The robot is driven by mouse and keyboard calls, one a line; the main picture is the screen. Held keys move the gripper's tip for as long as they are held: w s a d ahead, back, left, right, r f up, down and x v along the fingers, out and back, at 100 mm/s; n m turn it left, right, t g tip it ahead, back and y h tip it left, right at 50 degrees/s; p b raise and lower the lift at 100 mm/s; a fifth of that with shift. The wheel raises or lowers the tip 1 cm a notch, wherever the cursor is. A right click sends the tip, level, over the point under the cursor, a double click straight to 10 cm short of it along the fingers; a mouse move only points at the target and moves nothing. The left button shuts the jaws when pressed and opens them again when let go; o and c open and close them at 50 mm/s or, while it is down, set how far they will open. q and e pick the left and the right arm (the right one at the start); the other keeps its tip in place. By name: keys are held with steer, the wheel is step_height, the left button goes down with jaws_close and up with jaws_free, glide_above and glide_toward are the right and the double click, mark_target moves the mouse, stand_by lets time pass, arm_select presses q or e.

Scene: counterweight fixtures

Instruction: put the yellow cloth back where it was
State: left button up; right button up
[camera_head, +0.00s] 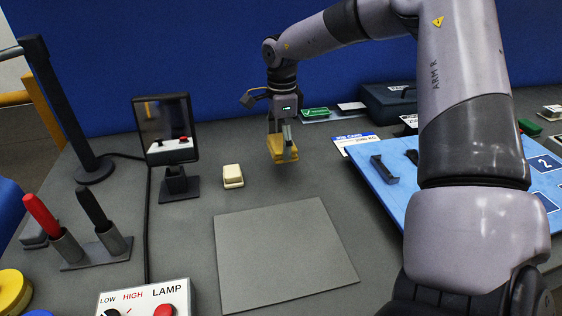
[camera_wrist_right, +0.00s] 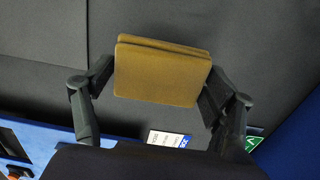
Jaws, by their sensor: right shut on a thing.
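The yellow cloth (camera_head: 279,149) is a small folded pad of mustard colour. My right gripper (camera_head: 282,140) is shut on it, near the back of the grey table (camera_head: 200,205). In the right wrist view the cloth (camera_wrist_right: 160,75) sits between the two fingers (camera_wrist_right: 155,85), its folded layers showing at the upper edge. Grey table surface lies beyond it; I cannot tell whether the cloth touches the table. My left gripper is not in view.
A cream block (camera_head: 233,176) stands left of the cloth. A grey square mat (camera_head: 280,250) lies in front. A blue board (camera_head: 375,200) is to the right. A mirror-like panel (camera_head: 168,130) on a stand and a lamp switch box (camera_head: 150,298) are left.

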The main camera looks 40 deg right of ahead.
mark_target(282, 142)
step_height(282, 142, down, 3)
steer(key=shift+f, duration=0.1)
step_height(282, 142, down, 3)
steer(key=shift+f+p, duration=0.15)
steer(key=shift+p, duration=0.2)
steer(key=shift+f, duration=0.35)
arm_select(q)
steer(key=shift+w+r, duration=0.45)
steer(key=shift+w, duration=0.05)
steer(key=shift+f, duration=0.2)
arm_select(e)
steer(key=o, duration=1)
steer(key=shift+o, duration=0.2)
